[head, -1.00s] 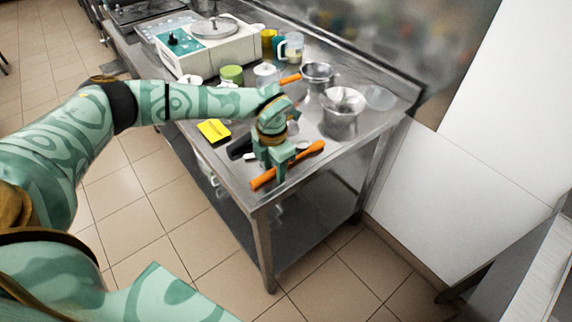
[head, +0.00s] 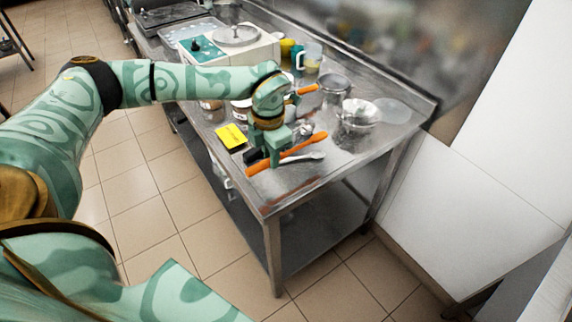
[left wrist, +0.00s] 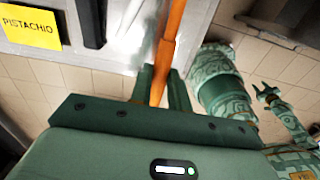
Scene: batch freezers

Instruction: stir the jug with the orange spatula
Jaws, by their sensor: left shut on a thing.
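The orange spatula (head: 305,143) is in my left gripper (head: 275,160), whose jaws are shut around it. It lies roughly level just above the near part of the steel table, with an orange reflection below it. In the left wrist view the spatula (left wrist: 168,45) runs up from between the jaws (left wrist: 160,88). My right gripper (left wrist: 267,94) shows small in the left wrist view, fingers apart and empty.
A yellow card (head: 231,136), reading PISTACHIO in the wrist view, lies left of the gripper. A pale spoon-like utensil (head: 305,157) lies close by. Metal vessels (head: 358,118) and a clear bowl (head: 390,110) stand right. A white machine (head: 235,45) fills the back left.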

